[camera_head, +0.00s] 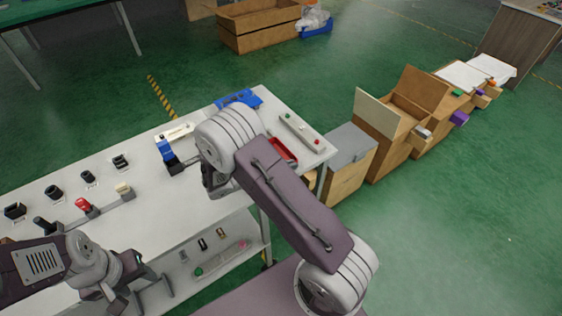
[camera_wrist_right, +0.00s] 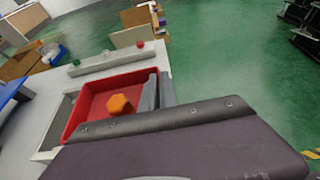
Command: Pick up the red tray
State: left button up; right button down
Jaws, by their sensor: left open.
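The red tray (camera_head: 283,150) is at the right end of the white table, partly hidden behind my right arm. In the right wrist view the red tray (camera_wrist_right: 88,104) is close, with an orange hexagonal piece (camera_wrist_right: 119,104) lying in it. Grey fingers of my right gripper (camera_wrist_right: 157,92) show at the tray's right wall. Whether they touch or hold the wall is unclear, since the purple-grey body in front covers their lower part. My left gripper (camera_head: 143,294) is open and empty at the table's near left side, far from the tray.
A grey bar with small knobs (camera_head: 300,132) lies beyond the tray, and a blue fixture (camera_head: 238,98) stands at the back edge. Several dark holders and a red-topped lever (camera_head: 83,205) stand at the left. Wooden boxes (camera_head: 405,110) stand right of the table.

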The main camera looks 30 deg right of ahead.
jog(key=shift+r, duration=0.6)
jog(key=r, duration=0.3)
jog(key=shift+s+d+r+p, duration=0.15)
jog(key=shift+s+p, duration=0.1)
jog(key=shift+p, duration=0.1)
jog(key=s+d+r+p, duration=0.1)
jog(key=s+d+r, duration=0.3)
jog(key=s, duration=0.6)
notch_tip(320, 180, up, 2)
jog(key=shift+s+r, duration=0.15)
jog(key=shift+r, duration=0.1)
jog(key=shift+f, duration=0.1)
